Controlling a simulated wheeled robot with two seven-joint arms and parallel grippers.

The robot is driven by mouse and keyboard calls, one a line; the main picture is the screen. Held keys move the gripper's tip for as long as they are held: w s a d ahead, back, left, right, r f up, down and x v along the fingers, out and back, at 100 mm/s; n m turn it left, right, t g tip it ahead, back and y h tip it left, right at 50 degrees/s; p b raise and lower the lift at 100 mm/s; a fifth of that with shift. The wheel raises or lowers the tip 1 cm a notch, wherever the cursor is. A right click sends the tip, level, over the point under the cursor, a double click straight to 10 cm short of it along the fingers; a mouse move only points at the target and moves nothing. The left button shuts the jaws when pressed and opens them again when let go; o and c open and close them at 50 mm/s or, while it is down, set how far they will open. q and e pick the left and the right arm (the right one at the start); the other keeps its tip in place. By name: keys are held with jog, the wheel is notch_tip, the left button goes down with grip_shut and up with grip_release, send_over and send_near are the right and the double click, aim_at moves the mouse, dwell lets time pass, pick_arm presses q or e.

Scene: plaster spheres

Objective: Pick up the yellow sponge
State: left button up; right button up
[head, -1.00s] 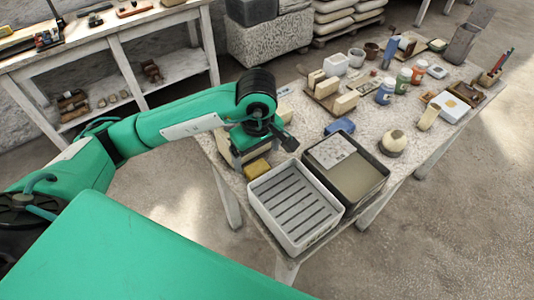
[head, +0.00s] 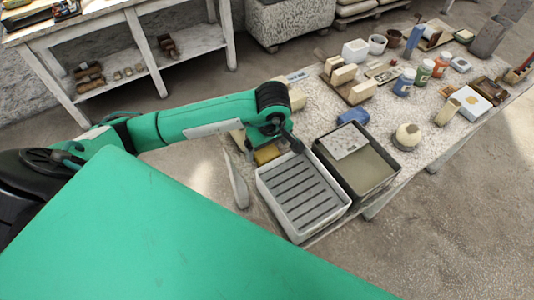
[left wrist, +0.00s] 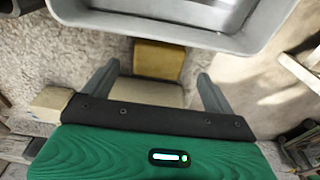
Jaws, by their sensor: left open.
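The yellow sponge (head: 266,154) lies on the table at the left side of the white ribbed tray. In the left wrist view the sponge (left wrist: 159,58) shows as an ochre block just below the tray's wall. My left gripper (head: 285,142) is over the table close to the sponge, its fingers partly hidden by the arm in the head view. In the left wrist view the gripper (left wrist: 158,74) is open, one finger on each side, with the sponge ahead between the fingertips, not held. A pale beige block (left wrist: 150,92) lies under the gripper. My right gripper is not in view.
The white tray (head: 262,190) stands right beside the sponge, with a dark-rimmed tray (head: 395,180) next to it. The table's edge is close on the left.

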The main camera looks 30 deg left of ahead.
aim_at(267, 153)
pick_arm(q)
jog(key=f, duration=0.1)
jog(key=f+p, duration=0.1)
jog(key=f, duration=0.1)
jog(key=shift+w+a+f, duration=0.15)
jog(key=shift+w+f, duration=0.05)
jog(key=shift+f, duration=0.45)
jog(key=shift+c, duration=1.3)
jog(key=c, duration=0.8)
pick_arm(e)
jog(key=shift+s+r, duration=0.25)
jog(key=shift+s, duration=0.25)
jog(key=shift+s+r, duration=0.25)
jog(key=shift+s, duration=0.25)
